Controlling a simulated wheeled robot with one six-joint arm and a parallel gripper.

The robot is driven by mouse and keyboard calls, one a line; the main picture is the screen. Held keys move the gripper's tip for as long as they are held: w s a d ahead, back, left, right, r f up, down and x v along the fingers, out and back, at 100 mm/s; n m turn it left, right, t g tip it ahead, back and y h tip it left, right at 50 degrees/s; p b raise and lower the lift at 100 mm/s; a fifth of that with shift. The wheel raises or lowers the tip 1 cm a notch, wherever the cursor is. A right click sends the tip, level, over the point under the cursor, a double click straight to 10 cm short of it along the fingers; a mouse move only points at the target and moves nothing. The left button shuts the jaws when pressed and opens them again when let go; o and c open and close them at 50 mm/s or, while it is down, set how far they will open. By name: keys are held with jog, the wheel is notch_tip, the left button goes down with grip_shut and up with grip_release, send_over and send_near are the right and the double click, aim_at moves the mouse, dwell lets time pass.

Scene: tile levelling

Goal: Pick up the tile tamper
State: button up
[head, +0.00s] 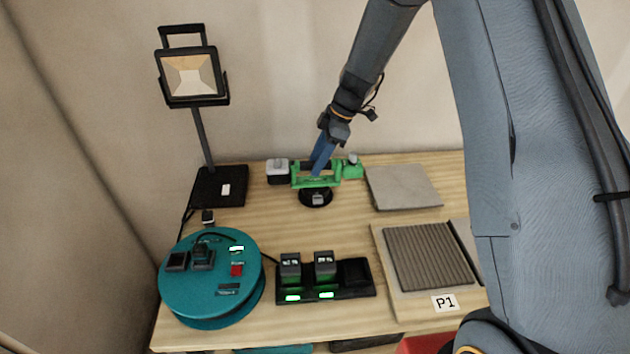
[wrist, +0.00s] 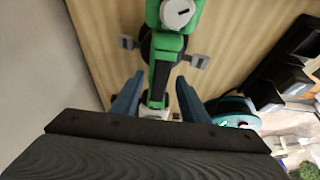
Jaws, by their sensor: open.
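The tile tamper (head: 316,181) stands at the back middle of the wooden table. It has a green body with a dark handle section and a round black pad underneath. In the wrist view the tamper (wrist: 170,45) runs down the picture to between my fingers. My gripper (head: 319,166) is open, pointing down at the tamper's handle, its blue fingers partly covering it. In the wrist view my gripper (wrist: 158,82) has one finger on each side of the tamper, with gaps showing. I cannot tell how deep the handle sits between them.
A work lamp (head: 217,187) stands at the back left. A teal cable reel (head: 203,297) and a charger with battery packs (head: 345,292) are in front. A grey tile (head: 403,187) lies right of the tamper, and a ribbed panel (head: 428,258) lies nearer, by a P1 label.

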aim_at(315, 180)
jog(key=shift+p+x, duration=0.4)
jog(key=shift+x, duration=0.85)
jog(key=shift+f+b, duration=0.3)
jog(key=shift+b, duration=0.2)
jog(key=shift+c, duration=0.5)
grip_shut()
